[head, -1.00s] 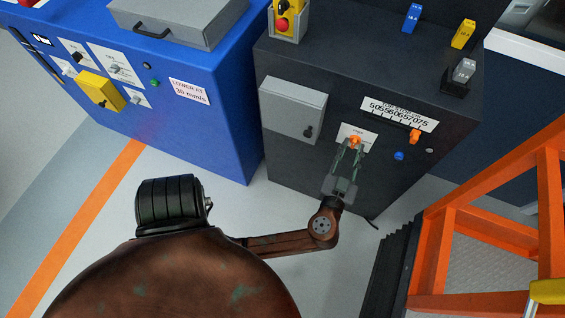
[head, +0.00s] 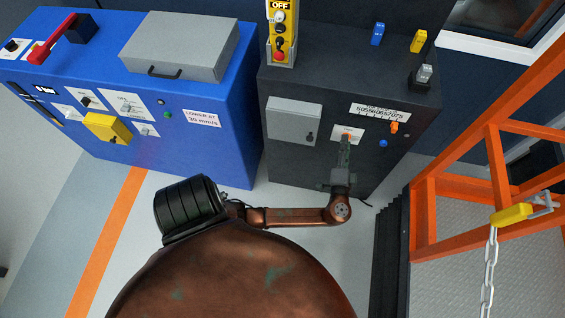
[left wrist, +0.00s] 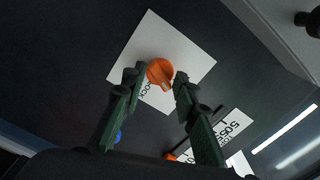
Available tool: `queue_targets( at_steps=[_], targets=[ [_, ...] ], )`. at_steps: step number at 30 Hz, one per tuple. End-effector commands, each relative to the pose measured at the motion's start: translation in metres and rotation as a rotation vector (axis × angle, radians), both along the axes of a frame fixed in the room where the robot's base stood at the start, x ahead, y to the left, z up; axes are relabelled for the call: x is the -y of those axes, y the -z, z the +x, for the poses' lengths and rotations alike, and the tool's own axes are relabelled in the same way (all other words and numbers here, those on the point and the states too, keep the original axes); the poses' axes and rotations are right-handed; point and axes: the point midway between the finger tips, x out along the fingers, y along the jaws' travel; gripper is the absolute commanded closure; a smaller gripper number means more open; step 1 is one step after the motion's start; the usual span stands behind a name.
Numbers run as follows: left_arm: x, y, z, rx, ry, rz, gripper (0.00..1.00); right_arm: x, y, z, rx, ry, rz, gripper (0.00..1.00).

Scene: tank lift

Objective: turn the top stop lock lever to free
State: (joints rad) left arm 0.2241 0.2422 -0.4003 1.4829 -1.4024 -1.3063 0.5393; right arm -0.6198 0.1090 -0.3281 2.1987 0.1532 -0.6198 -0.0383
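The orange lock lever (left wrist: 160,72) sits on a white label plate (left wrist: 185,58) on the dark cabinet face. Its short nose points down and slightly right in the left wrist view, and the word LOCK is partly readable beside it. In the head view the lever (head: 347,136) is partly covered by my gripper. My left gripper (left wrist: 155,78) is open, with one green finger on each side of the lever and a visible gap on both sides. It also shows in the head view (head: 346,140), reaching up to the plate. My right gripper is not in view.
A scale plate (head: 380,113), a second orange knob (head: 394,128) and a blue button (head: 383,143) are right of the lever. A grey box (head: 294,121) is left. An orange frame (head: 425,215) with a chain (head: 490,265) stands right. A blue cabinet (head: 235,130) stands left.

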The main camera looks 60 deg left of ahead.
Motion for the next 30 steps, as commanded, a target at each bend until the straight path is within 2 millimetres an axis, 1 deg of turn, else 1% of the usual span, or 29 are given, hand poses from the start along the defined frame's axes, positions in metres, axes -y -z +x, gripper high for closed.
queue_targets(
  at_steps=[1,7,9,10,19,20,23,30],
  targets=[
    [0.0,-0.01,0.001,-0.043,0.001,0.045,0.74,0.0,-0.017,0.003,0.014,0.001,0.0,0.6],
    [0.0,-0.01,0.001,-0.273,0.001,0.242,0.74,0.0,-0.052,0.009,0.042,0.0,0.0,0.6],
    [0.013,-0.002,-0.01,-0.275,0.002,0.231,0.74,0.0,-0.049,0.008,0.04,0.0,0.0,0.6],
    [0.018,-0.001,-0.014,-0.275,0.001,0.229,0.74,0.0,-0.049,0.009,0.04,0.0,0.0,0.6],
    [0.061,0.0,-0.052,-0.272,0.001,0.228,0.74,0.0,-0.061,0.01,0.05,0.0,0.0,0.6],
    [0.059,0.003,-0.053,-0.283,0.001,0.225,0.74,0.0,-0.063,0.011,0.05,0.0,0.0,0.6],
    [0.051,0.021,-0.054,-0.336,0.014,0.2,0.74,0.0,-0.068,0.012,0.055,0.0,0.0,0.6],
    [0.038,0.065,-0.064,-0.454,0.042,0.135,0.74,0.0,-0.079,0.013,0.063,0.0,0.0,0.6]
  ],
)
